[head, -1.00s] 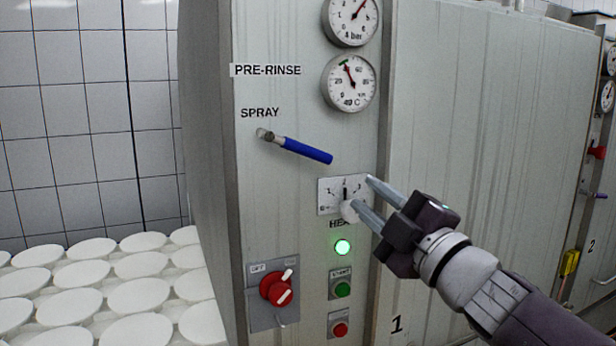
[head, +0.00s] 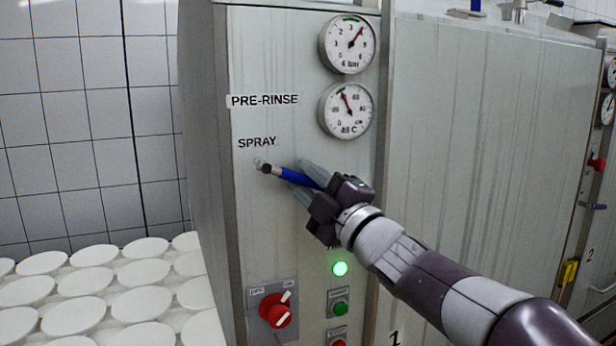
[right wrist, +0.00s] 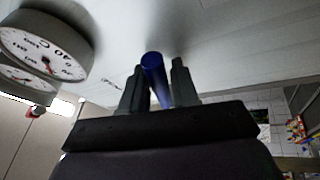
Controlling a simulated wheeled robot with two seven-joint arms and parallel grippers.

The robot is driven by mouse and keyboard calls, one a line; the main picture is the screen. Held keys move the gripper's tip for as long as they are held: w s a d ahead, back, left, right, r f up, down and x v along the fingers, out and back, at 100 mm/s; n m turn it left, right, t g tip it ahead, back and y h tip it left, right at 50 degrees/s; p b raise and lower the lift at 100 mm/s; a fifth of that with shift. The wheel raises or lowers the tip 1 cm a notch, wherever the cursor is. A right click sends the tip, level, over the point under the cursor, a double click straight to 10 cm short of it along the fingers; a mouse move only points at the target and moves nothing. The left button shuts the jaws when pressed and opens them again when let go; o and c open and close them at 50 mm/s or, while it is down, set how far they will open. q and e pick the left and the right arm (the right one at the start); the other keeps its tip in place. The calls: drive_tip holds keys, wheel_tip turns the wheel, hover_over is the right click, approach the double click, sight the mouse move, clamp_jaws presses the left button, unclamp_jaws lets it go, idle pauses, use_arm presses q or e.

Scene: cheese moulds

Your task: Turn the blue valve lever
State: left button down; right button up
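The blue valve lever (head: 292,176) sticks out of the panel below the SPRAY label, sloping down to the right from its pivot (head: 263,166). My right gripper (head: 301,174) is at the lever's outer part, one finger above it and one below. In the right wrist view the blue lever (right wrist: 153,70) stands between the two fingers (right wrist: 158,82), which are apart; a narrow gap seems to show beside it. The lever's outer end is partly hidden by the gripper in the head view. My left gripper is not in view.
Two gauges (head: 347,45) sit above on the panel. Below are a green lamp (head: 340,268), a red rotary switch (head: 277,311) and push buttons (head: 340,308). White moulds (head: 84,281) lie at the lower left. The dial under the lever is hidden by my gripper.

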clamp_jaws()
drive_tip(key=shift+d+r+n, duration=0.15)
drive_tip(key=shift+r+n, duration=0.15)
drive_tip(key=shift+n, duration=0.4)
drive_tip(key=shift+g+y, duration=0.3)
unclamp_jaws()
